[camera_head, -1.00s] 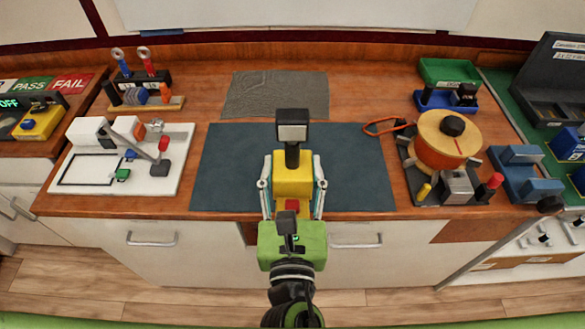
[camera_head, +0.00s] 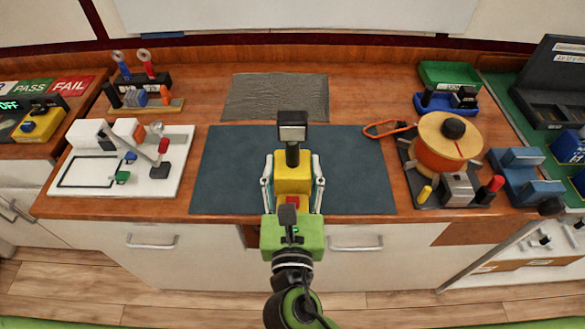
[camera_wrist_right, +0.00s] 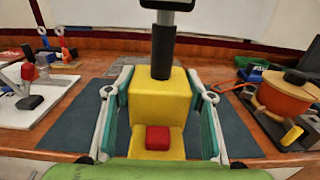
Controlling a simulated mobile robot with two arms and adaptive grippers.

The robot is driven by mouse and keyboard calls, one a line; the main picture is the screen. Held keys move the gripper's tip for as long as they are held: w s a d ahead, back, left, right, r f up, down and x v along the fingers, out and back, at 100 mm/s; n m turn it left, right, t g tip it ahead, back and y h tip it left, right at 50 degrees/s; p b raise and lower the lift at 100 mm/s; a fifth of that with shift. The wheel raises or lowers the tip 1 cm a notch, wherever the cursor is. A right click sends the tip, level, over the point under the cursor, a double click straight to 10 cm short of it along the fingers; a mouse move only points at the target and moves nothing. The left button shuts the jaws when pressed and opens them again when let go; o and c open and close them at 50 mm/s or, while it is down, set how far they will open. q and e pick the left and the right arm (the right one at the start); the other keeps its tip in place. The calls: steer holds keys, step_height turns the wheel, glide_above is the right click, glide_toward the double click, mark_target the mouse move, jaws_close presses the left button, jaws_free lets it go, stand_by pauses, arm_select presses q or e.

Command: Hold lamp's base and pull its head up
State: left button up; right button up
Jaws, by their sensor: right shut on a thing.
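The lamp has a yellow block base (camera_head: 293,178) with a red button, a black stem and a dark head (camera_head: 292,126) with a pale panel. It stands upright at the front middle of the dark mat (camera_head: 350,170). My right gripper (camera_head: 292,185) is shut on the base, with one finger along each side. In the right wrist view the yellow base (camera_wrist_right: 160,100) fills the space between the fingers, and the stem (camera_wrist_right: 163,52) rises above it; the head is cut off at the top edge. My left gripper is not in view.
A white board (camera_head: 85,178) with small parts is at left. An orange pot-like drum (camera_head: 440,152) with a round lid, an orange loop (camera_head: 383,129) and blue blocks (camera_head: 528,175) are at right. A grey textured mat (camera_head: 275,97) lies behind. The dark mat is clear beside the lamp.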

steer(key=shift+w+f+b, duration=1)
steer(key=shift+w+f, duration=1.4)
steer(key=shift+w, duration=0.25)
steer(key=shift+w+f+b, duration=1)
steer(key=shift+w+f, duration=1.35)
steer(key=shift+w, duration=0.3)
steer(key=shift+f, duration=0.1)
steer(key=shift+f, duration=0.15)
